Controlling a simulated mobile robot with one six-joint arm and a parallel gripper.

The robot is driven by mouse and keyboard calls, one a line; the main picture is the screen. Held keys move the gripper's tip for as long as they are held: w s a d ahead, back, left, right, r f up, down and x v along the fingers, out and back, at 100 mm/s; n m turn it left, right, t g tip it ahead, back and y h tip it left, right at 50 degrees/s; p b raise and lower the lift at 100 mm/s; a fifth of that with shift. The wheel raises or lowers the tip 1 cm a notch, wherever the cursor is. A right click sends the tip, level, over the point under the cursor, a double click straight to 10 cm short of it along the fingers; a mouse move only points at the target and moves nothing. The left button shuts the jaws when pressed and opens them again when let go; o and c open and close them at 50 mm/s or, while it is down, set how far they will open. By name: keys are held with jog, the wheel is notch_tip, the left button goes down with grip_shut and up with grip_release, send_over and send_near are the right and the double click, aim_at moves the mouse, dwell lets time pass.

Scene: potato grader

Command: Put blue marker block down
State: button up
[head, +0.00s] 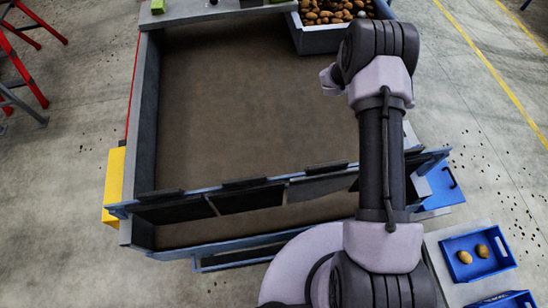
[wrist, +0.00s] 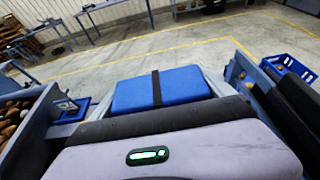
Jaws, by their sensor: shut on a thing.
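The blue marker block (wrist: 185,88) shows large in the middle of the wrist view, right in front of my gripper (wrist: 156,100). A dark upright strip crosses its middle. My gripper is shut on the block; the fingertips are not plainly seen. The pale gripper body with a green light fills the bottom of the view. In the head view my arm covers the gripper and block, so neither can be made out. I cannot tell whether the block touches a surface below.
The wide brown bed (head: 250,95) of the grader is bare. A crate of potatoes (head: 318,40) stands at its far end. Dark flaps (head: 250,198) line the near side. At the right, a blue tray (head: 480,270) holds potatoes. A yellow guard (head: 114,188) sits at the left.

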jog(key=f+b, duration=0.1)
jog(key=s+f+b, duration=0.2)
jog(key=shift+f, duration=0.4)
jog(key=f+b, duration=0.5)
jog(key=f, duration=0.3)
jog(key=f+b, duration=0.6)
jog(key=f, duration=0.2)
jog(key=w+f+b, duration=0.1)
jog(key=f+b, duration=0.5)
jog(key=f, duration=0.3)
jog(key=shift+s, duration=0.1)
jog(key=o, duration=1.5)
jog(key=shift+f, duration=0.1)
jog(key=shift+o, duration=0.2)
jog(key=shift+a+r, duration=0.15)
jog(key=shift+r, duration=0.15)
jog(key=p+v, duration=0.1)
jog(key=v, duration=1)
jog(key=shift+a, duration=0.3)
jog(key=shift+p, duration=0.3)
